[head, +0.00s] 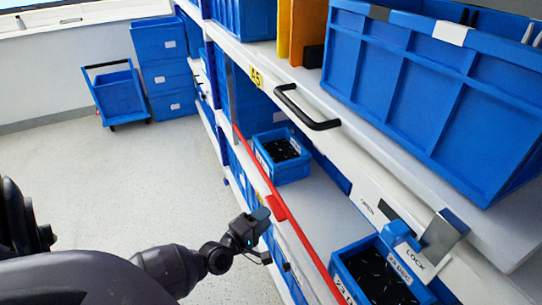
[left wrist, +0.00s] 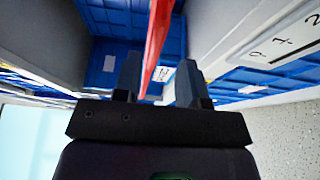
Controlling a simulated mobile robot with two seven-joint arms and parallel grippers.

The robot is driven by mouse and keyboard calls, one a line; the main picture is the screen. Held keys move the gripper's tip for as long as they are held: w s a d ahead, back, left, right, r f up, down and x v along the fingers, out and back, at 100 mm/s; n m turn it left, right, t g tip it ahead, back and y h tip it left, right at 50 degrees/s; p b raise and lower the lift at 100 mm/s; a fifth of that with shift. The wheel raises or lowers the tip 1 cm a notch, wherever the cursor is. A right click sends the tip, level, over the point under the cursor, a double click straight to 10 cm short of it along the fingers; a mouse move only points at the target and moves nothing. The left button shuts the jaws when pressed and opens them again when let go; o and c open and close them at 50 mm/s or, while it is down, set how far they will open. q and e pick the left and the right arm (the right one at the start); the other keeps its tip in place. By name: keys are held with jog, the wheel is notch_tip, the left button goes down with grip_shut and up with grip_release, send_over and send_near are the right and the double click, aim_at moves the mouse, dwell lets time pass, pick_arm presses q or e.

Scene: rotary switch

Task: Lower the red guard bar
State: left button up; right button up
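The red guard bar (head: 291,222) runs at a slant along the front of the lower shelf, with a small red tab (head: 277,208) midway. My left gripper (head: 262,216) is beside the bar, close to the tab. In the left wrist view the red guard bar (left wrist: 157,42) comes down between the two spread fingers of my left gripper (left wrist: 158,80), with a gap visible on the right side. Whether a finger touches the bar cannot be told. My right gripper is not in view.
A blue bin (head: 281,157) with dark parts stands behind the bar. A black handle (head: 306,112) juts from the upper shelf. Open floor (head: 120,165) lies left.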

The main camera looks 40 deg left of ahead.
pick_arm(q)
jog(key=shift+s, duration=3)
